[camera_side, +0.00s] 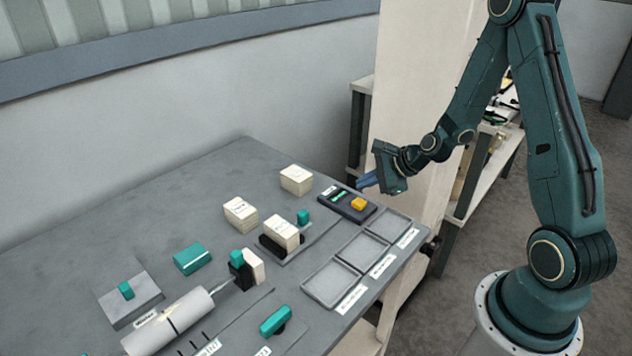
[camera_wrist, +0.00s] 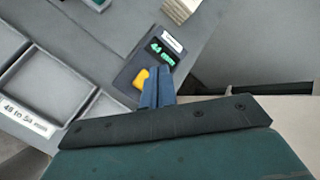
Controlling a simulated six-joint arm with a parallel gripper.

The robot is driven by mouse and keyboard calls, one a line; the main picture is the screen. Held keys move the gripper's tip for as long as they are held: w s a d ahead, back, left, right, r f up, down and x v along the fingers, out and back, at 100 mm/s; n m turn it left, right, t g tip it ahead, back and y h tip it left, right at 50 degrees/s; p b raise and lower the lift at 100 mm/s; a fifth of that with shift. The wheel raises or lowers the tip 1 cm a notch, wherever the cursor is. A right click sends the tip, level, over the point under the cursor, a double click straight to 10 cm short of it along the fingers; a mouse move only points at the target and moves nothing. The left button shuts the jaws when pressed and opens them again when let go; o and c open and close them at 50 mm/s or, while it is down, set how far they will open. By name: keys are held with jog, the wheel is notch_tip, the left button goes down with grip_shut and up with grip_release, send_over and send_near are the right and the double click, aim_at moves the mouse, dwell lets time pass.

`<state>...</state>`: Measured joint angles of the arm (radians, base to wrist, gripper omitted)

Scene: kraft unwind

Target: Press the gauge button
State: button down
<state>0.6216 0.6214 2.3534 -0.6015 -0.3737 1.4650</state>
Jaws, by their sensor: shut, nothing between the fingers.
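The gauge (camera_side: 346,205) is a dark flat box near the table's far right edge, with a lit green display and an orange-yellow button (camera_side: 358,204). In the wrist view the gauge (camera_wrist: 136,58) shows a green reading that looks like "44 mm", and its yellow button (camera_wrist: 141,79) is partly hidden behind my fingers. My gripper (camera_side: 364,182) has blue fingers, shut and empty. In the side view it is close to the gauge, above its right end. In the wrist view the fingertips (camera_wrist: 158,72) appear right beside the button; I cannot tell whether they touch it.
Shallow grey trays (camera_side: 331,283) with size labels line the table's front right edge. Cream blocks (camera_side: 296,180) stand left of the gauge. A white cylinder (camera_side: 168,322) and teal pieces (camera_side: 192,259) lie farther left. The table's edge is close to the gauge.

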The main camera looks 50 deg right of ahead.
aim_at(363, 203)
jog(key=shift+r, duration=1.2)
jog(key=s+a+r+n+g, duration=0.1)
jog(key=s+a+r+n, duration=0.35)
jog(key=r+n, duration=0.25)
jog(key=s+a+r+n+g, duration=0.2)
jog(key=s+a+r+n, duration=0.25)
jog(key=r+n, duration=0.25)
jog(key=s+a+r+n+h, duration=0.1)
jog(key=s+a+r+n, duration=0.1)
jog(key=s+n, duration=0.3)
jog(key=s+a+r+n+h, duration=0.1)
jog(key=s+r+n, duration=0.4)
jog(key=s, duration=0.5)
jog(key=shift+a+n, duration=0.3)
jog(key=shift+a, duration=0.05)
